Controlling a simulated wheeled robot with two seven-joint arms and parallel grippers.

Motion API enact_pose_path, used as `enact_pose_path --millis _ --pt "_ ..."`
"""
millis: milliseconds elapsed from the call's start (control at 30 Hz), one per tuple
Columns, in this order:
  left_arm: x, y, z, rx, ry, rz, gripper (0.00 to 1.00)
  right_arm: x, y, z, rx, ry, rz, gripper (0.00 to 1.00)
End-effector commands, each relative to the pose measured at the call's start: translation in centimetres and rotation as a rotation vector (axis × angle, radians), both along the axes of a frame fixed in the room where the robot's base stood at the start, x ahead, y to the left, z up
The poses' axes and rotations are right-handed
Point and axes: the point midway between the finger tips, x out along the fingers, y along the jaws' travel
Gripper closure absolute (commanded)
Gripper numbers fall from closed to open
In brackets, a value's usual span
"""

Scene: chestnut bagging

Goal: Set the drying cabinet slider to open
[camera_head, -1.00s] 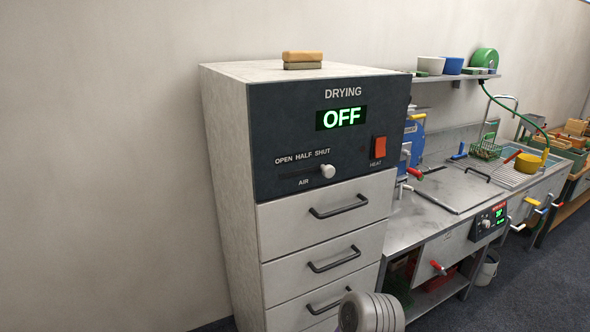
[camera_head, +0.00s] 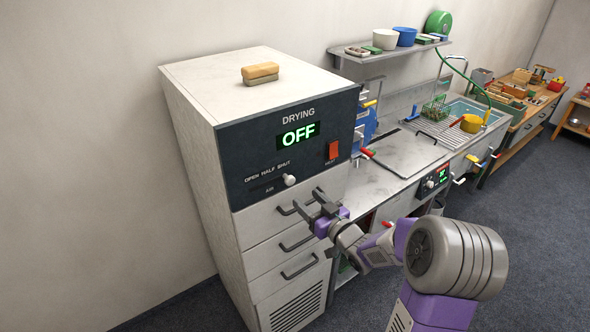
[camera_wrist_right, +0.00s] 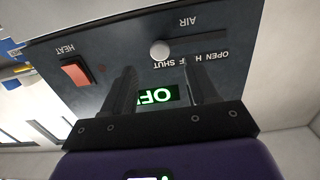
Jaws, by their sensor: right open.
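The drying cabinet (camera_head: 190,130) stands at left with a dark front panel (camera_head: 235,150) and a display reading OFF. The white slider knob (camera_head: 289,180) sits at the SHUT end of the AIR slot, under the OPEN HALF SHUT labels. My right gripper (camera_head: 308,203) is open and empty, in front of the cabinet, below and right of the knob in the head view. In the right wrist view the panel appears upside down. The knob (camera_wrist_right: 160,50) shows beyond and between the spread fingers (camera_wrist_right: 160,68), apart from them. My left gripper is not in view.
A red HEAT switch (camera_head: 333,150) is right of the slot. Drawers with dark handles (camera_head: 297,243) lie below the panel, close to my right gripper. A sponge-like block (camera_head: 260,73) rests on top. A metal workbench (camera_head: 385,180) with a sink adjoins on the right.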

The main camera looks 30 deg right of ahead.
Motion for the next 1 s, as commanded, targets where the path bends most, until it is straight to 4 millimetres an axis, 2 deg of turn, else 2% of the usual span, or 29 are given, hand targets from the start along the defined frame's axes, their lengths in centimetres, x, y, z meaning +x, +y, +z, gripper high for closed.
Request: enact_pose_path --millis 33,167,400,600,967,1000 --pt "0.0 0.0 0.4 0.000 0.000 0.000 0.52 0.0 -0.1 0.8 -0.005 -0.011 0.002 0.42" --pt "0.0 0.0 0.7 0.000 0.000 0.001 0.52 0.8 -0.1 1.2 -0.009 -0.021 0.006 0.42" --pt "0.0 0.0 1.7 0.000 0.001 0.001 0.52 4.5 0.2 1.1 -0.011 -0.018 0.006 0.42" --pt "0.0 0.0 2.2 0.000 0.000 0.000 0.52 6.7 0.4 1.1 -0.010 -0.019 0.004 0.42" --pt "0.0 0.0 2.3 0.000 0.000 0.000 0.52 7.4 0.4 1.0 -0.008 -0.019 0.003 0.42" --pt "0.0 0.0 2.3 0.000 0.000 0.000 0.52 7.4 0.4 1.0 -0.008 -0.019 0.003 0.45"
